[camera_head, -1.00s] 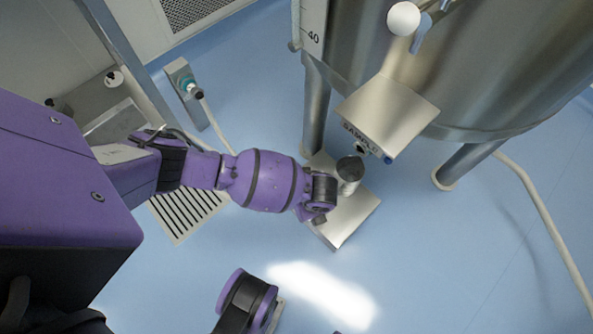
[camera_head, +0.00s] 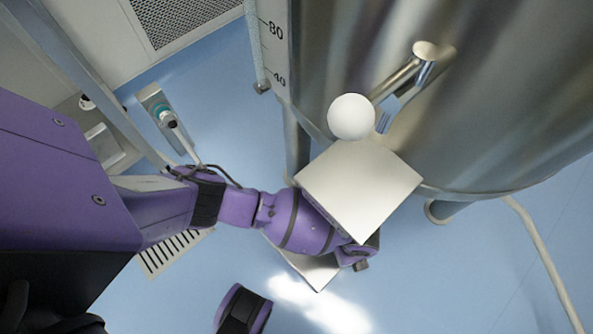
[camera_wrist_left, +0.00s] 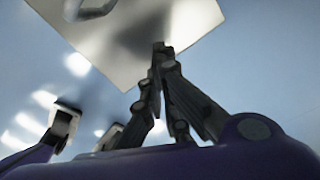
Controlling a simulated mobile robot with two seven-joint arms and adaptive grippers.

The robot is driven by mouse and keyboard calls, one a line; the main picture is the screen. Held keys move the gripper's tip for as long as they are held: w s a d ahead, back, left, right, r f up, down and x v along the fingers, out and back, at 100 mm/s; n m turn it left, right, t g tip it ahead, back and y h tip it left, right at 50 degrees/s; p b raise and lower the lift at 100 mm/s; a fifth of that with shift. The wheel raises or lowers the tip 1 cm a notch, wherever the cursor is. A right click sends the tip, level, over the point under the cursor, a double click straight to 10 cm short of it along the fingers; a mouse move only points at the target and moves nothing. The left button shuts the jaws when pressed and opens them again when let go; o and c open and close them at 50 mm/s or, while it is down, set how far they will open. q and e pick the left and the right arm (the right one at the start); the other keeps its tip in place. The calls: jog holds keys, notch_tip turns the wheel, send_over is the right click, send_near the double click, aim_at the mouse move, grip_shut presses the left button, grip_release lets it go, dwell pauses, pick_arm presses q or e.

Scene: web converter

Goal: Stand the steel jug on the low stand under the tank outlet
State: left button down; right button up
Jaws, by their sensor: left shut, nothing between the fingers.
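The tall steel tank (camera_head: 470,110) fills the upper right of the head view. A pale square box (camera_head: 360,190) juts from it and covers what lies beneath. The low stand (camera_head: 315,272) shows only its front corner below my left arm. The steel jug is hidden in the head view. My left gripper's fingers are also hidden there. In the left wrist view my left gripper (camera_wrist_left: 158,48) is shut and empty, its tips in front of a pale flat plate (camera_wrist_left: 135,50). A blurred curved grey shape lies at that plate's upper edge; I cannot tell if it is the jug.
A white ball (camera_head: 352,117) and a metal handle (camera_head: 425,52) stick out above the box. Tank legs reach the blue floor. A floor grate (camera_head: 172,252) lies beneath my left arm. A pale hose (camera_head: 545,260) runs at right. Floor at lower right is clear.

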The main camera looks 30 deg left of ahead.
pick_arm(q)
notch_tip(320, 180, down, 6)
jog(key=b, duration=0.3)
jog(key=shift+f, duration=0.25)
jog(key=shift+w+a+f+b, duration=0.15)
jog(key=shift+w+a+b, duration=0.4)
jog(key=shift+w+a, duration=0.9)
jog(key=shift+w, duration=0.05)
pick_arm(e)
jog(key=shift+n, duration=0.3)
jog(key=x, duration=0.4)
jog(key=shift+f, duration=0.3)
pick_arm(q)
jog(key=shift+w+a+r+p, duration=0.2)
jog(key=shift+w+a+p, duration=0.2)
jog(key=shift+w+a, duration=0.4)
jog(key=shift+f, duration=0.1)
pick_arm(e)
jog(key=shift+s+d+r, duration=0.1)
jog(key=shift+s+r, duration=0.2)
jog(key=shift+s, duration=0.25)
pick_arm(q)
jog(key=shift+s, duration=0.1)
